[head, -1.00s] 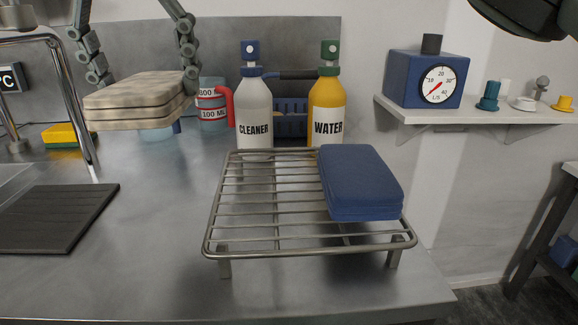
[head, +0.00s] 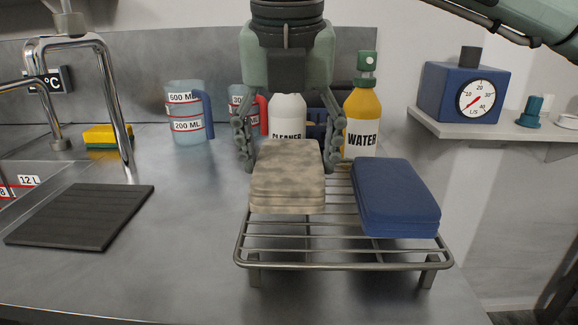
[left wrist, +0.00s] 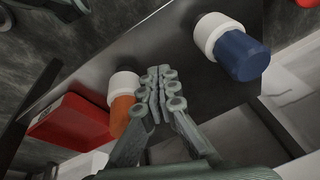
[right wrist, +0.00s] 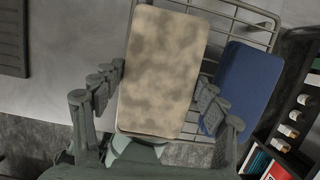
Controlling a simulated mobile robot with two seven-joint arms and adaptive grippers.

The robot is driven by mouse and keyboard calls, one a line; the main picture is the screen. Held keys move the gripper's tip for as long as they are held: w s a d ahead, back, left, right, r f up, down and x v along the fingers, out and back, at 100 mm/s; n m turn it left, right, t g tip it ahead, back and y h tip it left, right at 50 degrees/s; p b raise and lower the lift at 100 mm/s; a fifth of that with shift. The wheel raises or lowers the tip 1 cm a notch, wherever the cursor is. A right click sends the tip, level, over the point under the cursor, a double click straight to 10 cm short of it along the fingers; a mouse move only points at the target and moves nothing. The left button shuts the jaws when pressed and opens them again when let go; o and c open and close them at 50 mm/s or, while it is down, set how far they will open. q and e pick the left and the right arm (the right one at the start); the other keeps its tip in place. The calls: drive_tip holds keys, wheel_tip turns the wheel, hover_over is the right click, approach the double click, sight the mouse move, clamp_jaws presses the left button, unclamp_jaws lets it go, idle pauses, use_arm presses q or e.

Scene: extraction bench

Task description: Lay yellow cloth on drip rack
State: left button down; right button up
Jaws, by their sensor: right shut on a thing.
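A folded, mottled beige cloth (head: 288,185) is between the fingers of my right gripper (head: 289,160), which is shut on its sides. The cloth lies level over the left half of the wire drip rack (head: 345,265); I cannot tell whether it touches the bars. In the right wrist view the cloth (right wrist: 163,72) fills the space between the fingers. A folded blue cloth (head: 396,197) lies on the right half of the rack, with a gap between the cloths. My left gripper (left wrist: 160,88) is shut and empty, away from the rack; it is out of the head view.
Cleaner (head: 287,115) and water (head: 362,118) bottles stand behind the rack. A measuring jug (head: 187,112), a yellow sponge-like block (head: 106,136) and a dark ribbed mat (head: 82,214) are to the left. A blue gauge box (head: 462,92) sits on the right shelf. The front bench is clear.

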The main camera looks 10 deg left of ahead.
drive_tip(key=shift+f, duration=1.05)
use_arm(q)
drive_tip(key=shift+f, duration=0.6)
drive_tip(key=shift+r, duration=0.1)
use_arm(e)
drive_tip(key=shift+f, duration=0.1)
